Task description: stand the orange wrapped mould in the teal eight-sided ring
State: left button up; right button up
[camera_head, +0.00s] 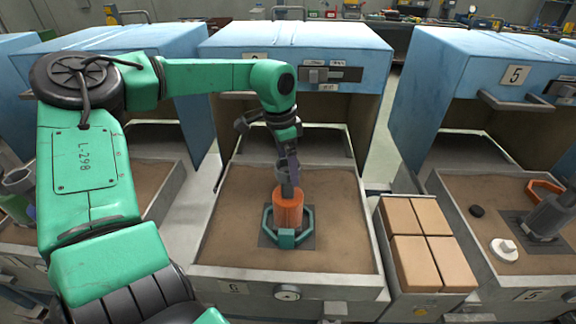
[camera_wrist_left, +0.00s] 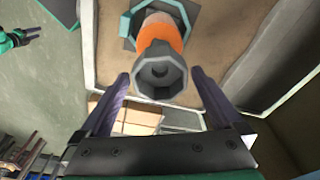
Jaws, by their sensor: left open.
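The orange wrapped mould (camera_head: 289,211) stands upright inside the teal eight-sided ring (camera_head: 287,241), which lies on a dark plate in the sand of the middle tray. In the left wrist view the mould's grey eight-sided top (camera_wrist_left: 160,73) faces the camera, with the orange wrap behind it and the ring (camera_wrist_left: 127,22) around its far end. My left gripper (camera_head: 288,168) is open at the mould's upper end. Its fingers are apart on either side of the grey top, with gaps visible. What seems to be my right gripper (camera_wrist_left: 24,36) shows small at the wrist view's left edge.
Blue ovens stand behind the trays. A box of tan blocks (camera_head: 417,233) adjoins the middle tray's right side. The right tray holds an orange ring (camera_head: 545,188), a grey mould (camera_head: 550,216), a white knobbed piece (camera_head: 503,249) and a dark lump (camera_head: 477,211). Bare sand surrounds the teal ring.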

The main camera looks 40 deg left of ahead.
pick_arm(q)
notch_tip(320, 180, up, 11)
jog(key=s, duration=0.1)
jog(key=shift+a+b, duration=0.35)
jog(key=shift+s, duration=0.1)
